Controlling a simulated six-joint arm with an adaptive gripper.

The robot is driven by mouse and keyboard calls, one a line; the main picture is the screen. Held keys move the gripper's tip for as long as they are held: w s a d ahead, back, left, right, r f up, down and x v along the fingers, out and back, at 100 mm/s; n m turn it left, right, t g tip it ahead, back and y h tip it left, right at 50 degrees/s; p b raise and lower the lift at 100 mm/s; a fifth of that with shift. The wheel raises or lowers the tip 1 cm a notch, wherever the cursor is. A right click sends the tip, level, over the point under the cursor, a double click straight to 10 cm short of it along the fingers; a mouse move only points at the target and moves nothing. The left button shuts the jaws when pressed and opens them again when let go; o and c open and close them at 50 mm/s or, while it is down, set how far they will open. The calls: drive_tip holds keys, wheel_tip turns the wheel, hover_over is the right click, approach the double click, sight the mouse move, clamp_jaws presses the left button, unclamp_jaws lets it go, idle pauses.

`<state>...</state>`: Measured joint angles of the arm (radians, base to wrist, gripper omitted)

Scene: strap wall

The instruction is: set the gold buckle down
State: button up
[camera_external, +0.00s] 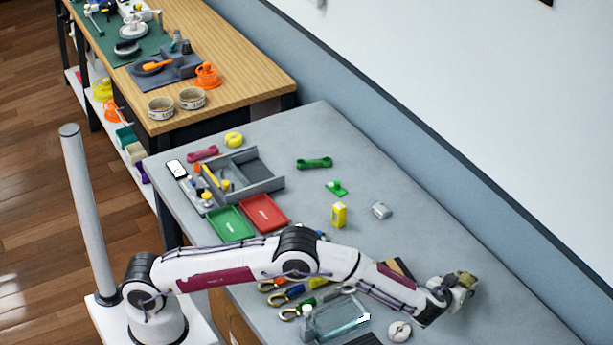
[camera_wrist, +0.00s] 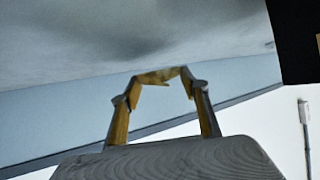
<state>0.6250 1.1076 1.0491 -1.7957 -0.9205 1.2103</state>
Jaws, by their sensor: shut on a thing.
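The gold buckle (camera_external: 467,278) shows as a small olive-gold piece at the end of my arm in the external view. My gripper (camera_external: 462,288) is at the right front part of the grey table and is shut on it. In the wrist view a gold piece (camera_wrist: 157,76) spans the gap between the fingertips of my gripper (camera_wrist: 160,84). The tilted wrist view has the grey surface at the top and the wall below. The buckle's full shape is partly hidden by the fingers, and I cannot tell its height above the table.
A round white piece (camera_external: 399,331) and a clear tray (camera_external: 325,330) lie left of my gripper. A yellow box (camera_external: 339,214) and a grey block (camera_external: 381,209) stand farther back. The table between them and the gripper is mostly clear.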

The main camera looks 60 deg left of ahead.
drive_tip(key=shift+f, duration=1.85)
drive_tip(key=shift+f, duration=0.45)
